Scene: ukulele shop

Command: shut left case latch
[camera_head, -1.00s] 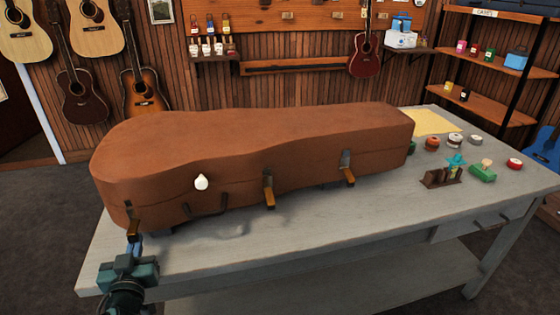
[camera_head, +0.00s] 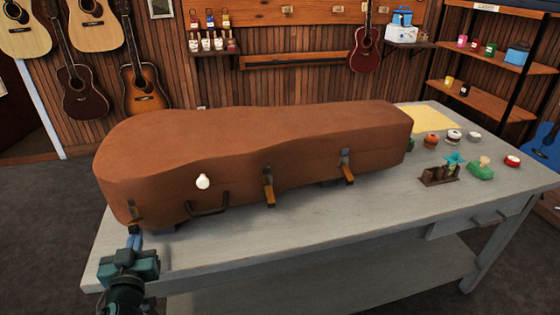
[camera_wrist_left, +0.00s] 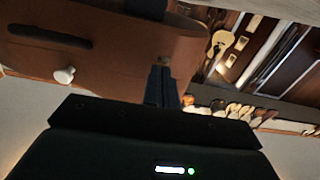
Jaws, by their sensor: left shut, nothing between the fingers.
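The brown ukulele case (camera_head: 250,150) lies closed on the grey workbench (camera_head: 300,240). Its left latch (camera_head: 134,214) is at the case's left end, partly hidden by my gripper. The middle latch (camera_head: 268,188) and right latch (camera_head: 346,168) hang out from the front side. My left gripper (camera_head: 135,238) is shut and empty, with its fingertips at the left latch. In the left wrist view the shut fingers (camera_wrist_left: 160,85) reach up to the case (camera_wrist_left: 120,65) beside a small latch part (camera_wrist_left: 163,60). Whether they touch it is hard to tell. My right gripper is not in view.
A dark handle (camera_head: 208,208) and a white round knob or tag (camera_head: 202,181) are on the case front. A wooden block holder (camera_head: 438,176), a green item (camera_head: 481,170) and several small round tins stand at the bench's right. The bench front is clear.

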